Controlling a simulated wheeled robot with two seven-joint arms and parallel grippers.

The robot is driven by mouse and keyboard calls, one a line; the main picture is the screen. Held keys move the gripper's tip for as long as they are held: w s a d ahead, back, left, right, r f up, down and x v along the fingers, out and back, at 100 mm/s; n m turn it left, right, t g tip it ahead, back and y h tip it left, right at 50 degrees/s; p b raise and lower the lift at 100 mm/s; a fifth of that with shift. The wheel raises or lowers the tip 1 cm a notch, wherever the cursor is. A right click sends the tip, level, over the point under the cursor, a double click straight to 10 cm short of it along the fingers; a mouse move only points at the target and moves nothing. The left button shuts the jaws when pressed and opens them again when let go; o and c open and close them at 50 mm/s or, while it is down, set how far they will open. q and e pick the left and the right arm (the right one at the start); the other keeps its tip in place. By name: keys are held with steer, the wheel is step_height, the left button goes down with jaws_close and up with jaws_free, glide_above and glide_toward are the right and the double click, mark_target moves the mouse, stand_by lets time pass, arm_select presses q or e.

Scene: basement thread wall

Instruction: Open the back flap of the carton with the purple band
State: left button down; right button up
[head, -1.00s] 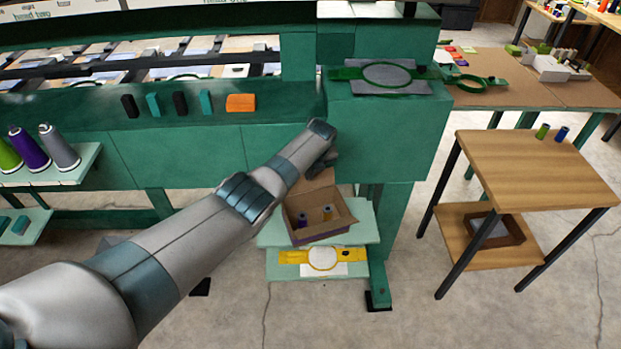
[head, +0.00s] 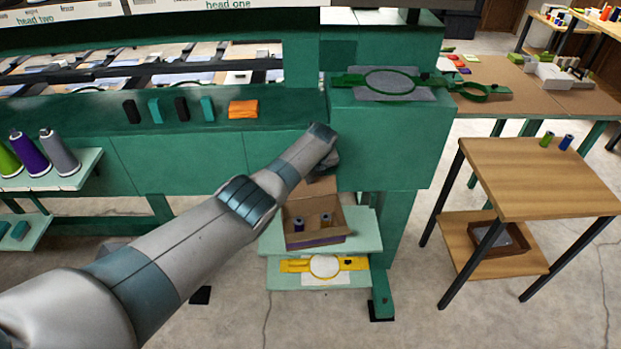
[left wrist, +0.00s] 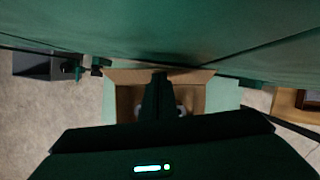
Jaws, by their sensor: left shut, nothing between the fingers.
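The carton with the purple band (head: 317,243) stands on the upper pale green shelf (head: 362,240). Its top is open, with two small spools inside. Its back flap (head: 322,186) stands up and leans back, partly hidden behind my left gripper. In the left wrist view the back flap (left wrist: 122,75) shows as a brown strip along the carton's far edge, spread outward. My left gripper (head: 328,168) is above the carton's back edge, shut and empty. In the left wrist view its fingers (left wrist: 160,82) reach across the opening to the flap; contact is unclear. My right gripper is out of view.
The green machine body (head: 388,145) rises close behind and above the carton. A yellow hoop (head: 295,265) lies on the lower shelf. A wooden table (head: 540,180) stands to the right, with open floor between.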

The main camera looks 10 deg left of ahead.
arm_select(q)
steer(key=shift+r+p, duration=0.6)
steer(key=shift+r, duration=0.15)
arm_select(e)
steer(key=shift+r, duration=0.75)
